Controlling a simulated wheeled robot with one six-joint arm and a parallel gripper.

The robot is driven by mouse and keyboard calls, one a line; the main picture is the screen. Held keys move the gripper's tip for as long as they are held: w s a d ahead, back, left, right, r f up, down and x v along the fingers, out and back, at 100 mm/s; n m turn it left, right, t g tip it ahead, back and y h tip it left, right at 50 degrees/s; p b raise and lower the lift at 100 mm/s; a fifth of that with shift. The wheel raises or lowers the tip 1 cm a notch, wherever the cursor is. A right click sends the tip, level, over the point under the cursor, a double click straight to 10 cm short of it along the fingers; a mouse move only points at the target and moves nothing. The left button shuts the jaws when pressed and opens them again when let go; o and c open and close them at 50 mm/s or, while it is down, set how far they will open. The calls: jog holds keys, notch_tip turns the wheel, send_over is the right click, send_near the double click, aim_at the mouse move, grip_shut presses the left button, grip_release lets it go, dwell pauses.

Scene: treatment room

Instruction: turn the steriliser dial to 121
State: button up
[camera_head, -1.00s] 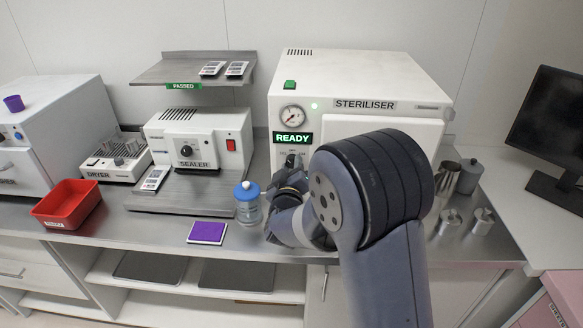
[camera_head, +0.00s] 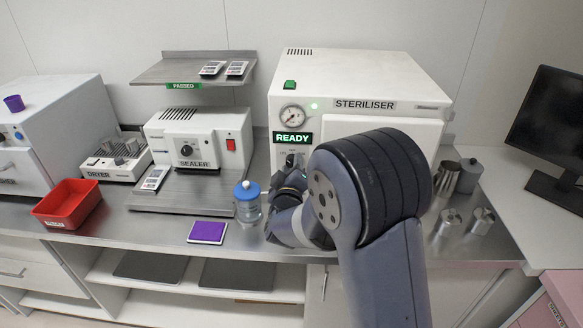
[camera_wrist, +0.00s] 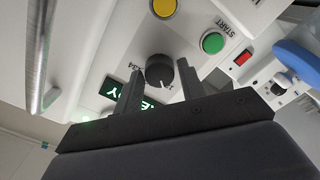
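The steriliser (camera_head: 370,85) is a white box at the back of the counter, with a lit green READY display (camera_head: 291,138). Its dark dial (camera_wrist: 158,70) has a white pointer mark and shows in the wrist view, with some numerals near it too small and turned to read surely. In the head view the dial (camera_head: 291,160) is partly covered by my gripper. My gripper (camera_wrist: 158,72) is open, one finger on each side of the dial, with the tips close to it. I cannot tell whether they touch it. My arm hides the steriliser's lower front in the head view.
A green START button (camera_wrist: 212,43) and a yellow button (camera_wrist: 164,7) sit near the dial. A blue-capped bottle (camera_head: 247,208) stands just left of my gripper. The sealer (camera_head: 195,140) is further left; metal cups (camera_head: 450,222) stand right. A purple pad (camera_head: 207,232) lies in front.

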jog(key=shift+o, duration=1.4)
jog(key=s+b, duration=0.2)
jog(key=s, duration=0.8)
jog(key=shift+s+a, duration=0.2)
jog(key=shift+s, duration=0.2)
jog(key=shift+w, duration=0.1)
jog(key=w, duration=0.3)
jog(key=w+p, duration=0.1)
jog(key=w, duration=0.3)
jog(key=w+p, duration=0.1)
jog(key=w, duration=0.3)
jog(key=shift+d, duration=0.25)
jog(key=shift+s+m, duration=0.2)
jog(key=shift+m, duration=0.1)
